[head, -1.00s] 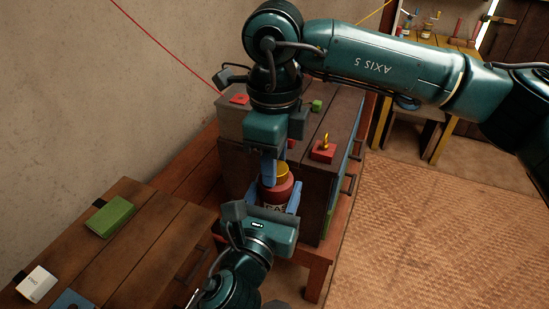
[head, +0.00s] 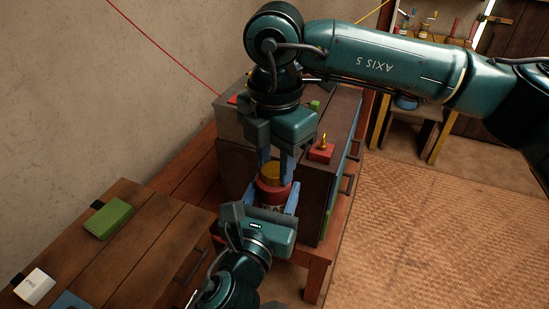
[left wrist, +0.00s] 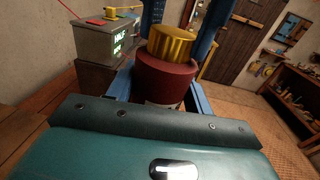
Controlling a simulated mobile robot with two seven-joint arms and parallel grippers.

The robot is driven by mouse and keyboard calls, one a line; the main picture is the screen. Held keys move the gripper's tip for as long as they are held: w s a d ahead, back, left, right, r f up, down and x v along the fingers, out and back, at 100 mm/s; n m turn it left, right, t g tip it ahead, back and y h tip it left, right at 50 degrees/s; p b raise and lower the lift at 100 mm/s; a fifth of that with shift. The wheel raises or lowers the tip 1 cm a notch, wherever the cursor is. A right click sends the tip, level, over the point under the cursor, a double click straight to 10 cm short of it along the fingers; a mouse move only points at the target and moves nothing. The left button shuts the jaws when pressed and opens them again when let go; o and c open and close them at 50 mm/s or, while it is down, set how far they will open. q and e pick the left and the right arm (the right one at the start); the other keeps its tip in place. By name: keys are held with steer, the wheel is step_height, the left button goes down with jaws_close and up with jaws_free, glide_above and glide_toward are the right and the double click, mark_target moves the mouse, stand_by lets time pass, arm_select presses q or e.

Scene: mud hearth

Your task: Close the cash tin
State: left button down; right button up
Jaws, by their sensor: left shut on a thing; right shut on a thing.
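The cash tin (head: 272,192) is a round dark red tin with a white label, partly hidden. It is upright in front of the dark wooden cabinet, and it also shows in the left wrist view (left wrist: 164,80). Its ridged gold lid (head: 271,173) sits on top; the lid shows in the left wrist view (left wrist: 171,45) too. My left gripper (head: 276,200) comes from below and is shut on the red body, a blue finger on each side. My right gripper (head: 274,170) points down from above, shut on the gold lid. I cannot tell how tightly the lid is seated.
The dark cabinet (head: 318,192) stands on a reddish wooden table behind the tin. A red block with a gold loop (head: 321,152) sits on it. A grey box (left wrist: 110,42) stands at the back left. A wooden chest at left bears a green block (head: 109,218). Matted floor at right is clear.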

steer(key=o, duration=1)
steer(key=shift+r, duration=0.1)
step_height(320, 180, up, 12)
steer(key=shift+f, duration=0.1)
